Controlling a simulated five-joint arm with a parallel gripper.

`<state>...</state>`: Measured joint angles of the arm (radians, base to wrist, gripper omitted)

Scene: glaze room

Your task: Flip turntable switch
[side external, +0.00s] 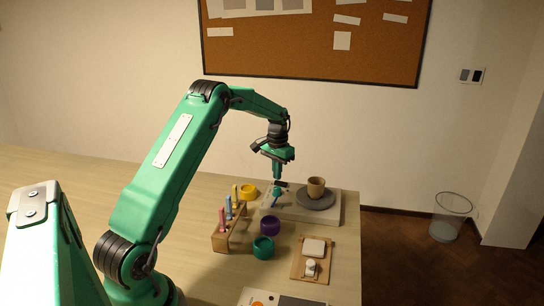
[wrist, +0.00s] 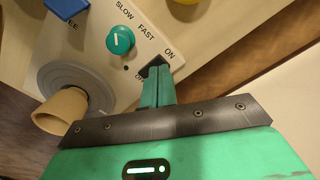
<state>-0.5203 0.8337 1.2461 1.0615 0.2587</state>
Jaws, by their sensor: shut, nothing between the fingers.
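The turntable's pale base (side external: 332,210) stands at the table's far right corner, with a brown cup (side external: 316,186) on its grey wheel (side external: 313,200). In the wrist view the panel (wrist: 100,58) carries a teal knob (wrist: 120,40) marked SLOW and FAST. Beside it are an ON label (wrist: 169,53) and a partly covered label below. A dark switch part (wrist: 156,61) shows between these labels, mostly hidden by my fingers. My gripper (wrist: 158,72) is shut and empty, fingertips over the switch. I cannot tell whether they touch it or which way it is set.
A blue part (wrist: 67,7) is on the panel beyond the knob. Yellow (side external: 248,191), purple (side external: 270,226) and teal (side external: 263,247) pots and a wooden tool holder (side external: 221,241) stand nearby. A board (side external: 300,259) carries small items in front. The table's right edge is close.

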